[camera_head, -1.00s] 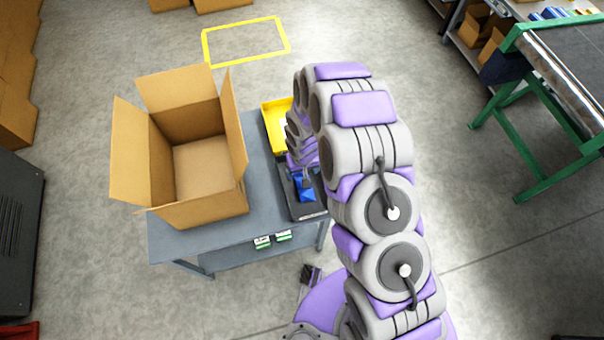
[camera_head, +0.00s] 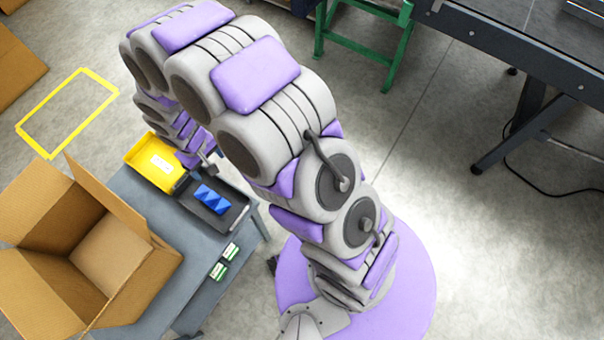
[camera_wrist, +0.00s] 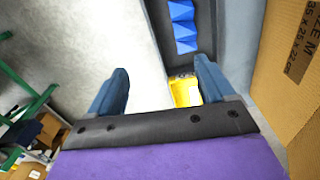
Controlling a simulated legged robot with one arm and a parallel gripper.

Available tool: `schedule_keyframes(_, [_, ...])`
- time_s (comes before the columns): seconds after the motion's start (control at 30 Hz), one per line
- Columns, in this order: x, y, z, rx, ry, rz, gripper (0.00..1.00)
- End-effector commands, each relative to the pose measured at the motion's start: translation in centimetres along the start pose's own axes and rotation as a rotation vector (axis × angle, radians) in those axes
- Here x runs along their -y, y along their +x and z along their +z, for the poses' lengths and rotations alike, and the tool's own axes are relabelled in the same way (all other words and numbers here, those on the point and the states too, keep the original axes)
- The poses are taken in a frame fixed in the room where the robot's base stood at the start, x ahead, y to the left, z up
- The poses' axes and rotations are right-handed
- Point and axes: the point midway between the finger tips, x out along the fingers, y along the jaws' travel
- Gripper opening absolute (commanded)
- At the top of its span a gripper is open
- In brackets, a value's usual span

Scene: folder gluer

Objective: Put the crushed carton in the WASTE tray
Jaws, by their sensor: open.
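The crushed carton, a crumpled blue piece (camera_head: 211,199), lies in a dark tray (camera_head: 236,221) on the grey table. In the wrist view the carton (camera_wrist: 183,25) shows at the top, beyond my fingertips and apart from them. A yellow tray (camera_head: 136,153) with a white label stands beside the dark tray. Its label is too small to read, so I cannot tell which tray is marked WASTE. My gripper (camera_wrist: 162,72) is open and empty, with a yellow patch (camera_wrist: 184,90) beside its right finger. In the head view my arm partly hides the gripper near the trays.
A large open cardboard box (camera_head: 140,268) fills the left of the grey table (camera_head: 185,235). Small green-and-white items (camera_head: 225,262) sit at the table's near side. A dark-topped bench (camera_head: 500,42) stands at upper right.

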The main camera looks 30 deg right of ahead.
Motion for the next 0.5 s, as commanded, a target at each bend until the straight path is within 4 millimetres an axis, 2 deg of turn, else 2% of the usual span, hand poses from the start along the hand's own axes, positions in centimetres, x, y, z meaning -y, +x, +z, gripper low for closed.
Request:
schedule_keyframes(0.03, [-1.3,-2.2,0.7,-0.002,0.023,0.003,0.82])
schedule_keyframes(0.1, [-2.8,-4.6,2.0,0.009,0.05,0.008,0.82])
schedule_keyframes(0.37, [-7.0,-12.4,8.5,0.058,0.153,0.019,0.82])
schedule_keyframes(0.5, [-8.6,-16.0,13.0,0.085,0.21,0.019,0.82])
